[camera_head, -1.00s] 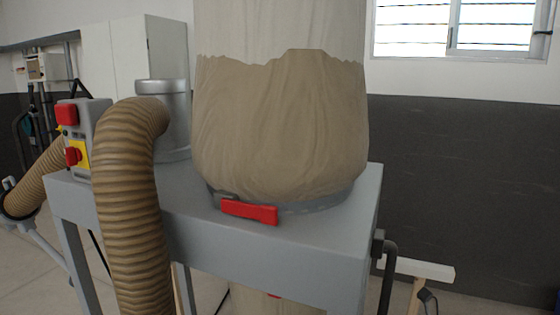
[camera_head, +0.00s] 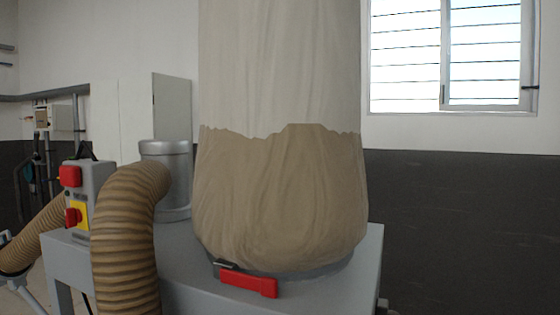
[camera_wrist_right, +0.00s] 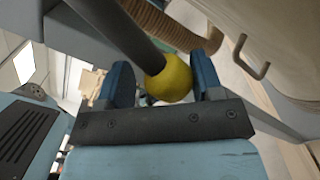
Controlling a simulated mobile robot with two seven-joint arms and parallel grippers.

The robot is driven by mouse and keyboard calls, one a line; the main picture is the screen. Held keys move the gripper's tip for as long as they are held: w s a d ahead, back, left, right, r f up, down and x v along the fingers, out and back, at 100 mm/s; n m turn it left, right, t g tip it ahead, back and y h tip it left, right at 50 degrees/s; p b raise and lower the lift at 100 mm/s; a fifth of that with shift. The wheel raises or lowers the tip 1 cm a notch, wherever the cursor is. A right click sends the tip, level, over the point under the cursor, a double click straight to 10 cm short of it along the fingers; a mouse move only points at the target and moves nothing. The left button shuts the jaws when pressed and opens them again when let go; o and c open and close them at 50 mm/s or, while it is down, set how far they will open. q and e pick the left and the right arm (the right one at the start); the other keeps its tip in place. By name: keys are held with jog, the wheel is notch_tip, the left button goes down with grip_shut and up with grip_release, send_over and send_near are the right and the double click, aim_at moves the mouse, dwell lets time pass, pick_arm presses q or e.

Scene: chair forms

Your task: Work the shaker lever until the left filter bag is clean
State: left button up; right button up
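The filter bag (camera_head: 280,195) hangs upright in the middle of the head view. Its upper part is pale and its lower part is coated brown up to a ragged line. A red clamp lever (camera_head: 248,283) sits at its base. In the right wrist view, a dark bar with a yellow ball knob (camera_wrist_right: 168,79), likely the shaker lever, reaches in from the top. My left gripper is not in view.
The grey machine stand (camera_head: 200,295) carries a metal duct (camera_head: 170,185), a ribbed brown hose (camera_head: 122,240) and a switch box (camera_head: 88,195) with red buttons. A window (camera_head: 450,60) is behind. A grey hook (camera_wrist_right: 250,58) shows in the right wrist view.

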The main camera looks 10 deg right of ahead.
jog(key=shift+s+a+r, duration=0.25)
jog(key=shift+s+a, duration=0.05)
jog(key=shift+s, duration=0.15)
jog(key=shift+s+a+r, duration=0.2)
jog(key=shift+s+a, duration=0.05)
jog(key=shift+s, duration=0.15)
jog(key=s+a+r+p, duration=0.1)
jog(key=s+p, duration=0.1)
jog(key=s+a+r+p, duration=0.1)
jog(key=s+r+p, duration=0.1)
jog(key=shift+a+r, duration=0.2)
jog(key=shift+w, duration=0.1)
